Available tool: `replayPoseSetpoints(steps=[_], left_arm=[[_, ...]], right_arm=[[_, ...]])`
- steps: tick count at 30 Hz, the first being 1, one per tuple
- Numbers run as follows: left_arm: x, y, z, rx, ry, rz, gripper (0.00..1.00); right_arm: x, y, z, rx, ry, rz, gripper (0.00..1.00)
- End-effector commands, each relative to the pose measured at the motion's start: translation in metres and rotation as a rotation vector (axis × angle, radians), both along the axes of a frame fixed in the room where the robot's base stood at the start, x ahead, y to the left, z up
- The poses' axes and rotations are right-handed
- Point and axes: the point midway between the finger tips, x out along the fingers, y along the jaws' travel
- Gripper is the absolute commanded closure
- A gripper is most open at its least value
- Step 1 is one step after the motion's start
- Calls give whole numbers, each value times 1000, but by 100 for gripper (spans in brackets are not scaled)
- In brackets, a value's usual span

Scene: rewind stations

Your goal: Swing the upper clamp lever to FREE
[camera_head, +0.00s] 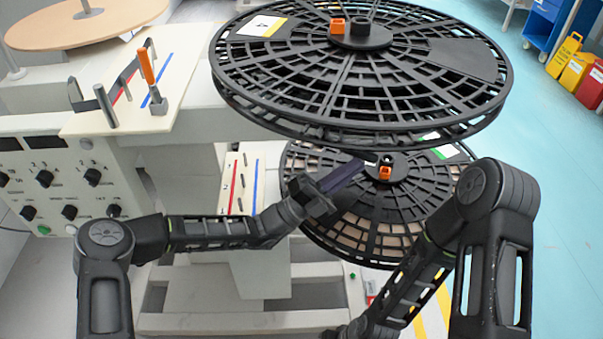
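The upper reel (462,60) is a large black spoked disc, lying level. Its dark hub (362,34) carries an orange block (338,26), perhaps the upper clamp lever; no FREE mark can be read. The lower reel (412,208) is partly hidden under it and has an orange piece (385,172) at its hub. My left gripper (356,167) is below the upper reel's rim, over the lower reel and just left of its hub. Its dark fingers overlap in this view, so their opening is unclear; no held thing shows. My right forearm runs down to the bottom edge, its gripper out of view.
A pale plate (122,100) at the left carries an orange-handled lever (147,66) and metal posts beside red and blue lines. A control panel with knobs (45,178) is below. Coloured bins (578,68) and a blue cart stand at the far right.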

Motion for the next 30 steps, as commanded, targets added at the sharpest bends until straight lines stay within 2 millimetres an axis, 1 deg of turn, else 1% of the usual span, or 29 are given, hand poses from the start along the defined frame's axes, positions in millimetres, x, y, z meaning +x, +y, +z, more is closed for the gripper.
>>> replayPoseSetpoints(steps=[3, 12, 26, 30], left_arm=[[0, -5, 5, 1, 1, -1, 100], [0, -11, 10, 1, 1, -1, 100], [-1, -12, 13, -2, -2, -2, 100], [-1, -6, 8, -2, -2, -1, 100]], right_arm=[[0, 0, 4, 0, 0, 0, 64], [0, 0, 6, 0, 1, 0, 64], [0, 0, 6, 0, 1, 0, 64], [0, 0, 4, 0, 1, 0, 64]])
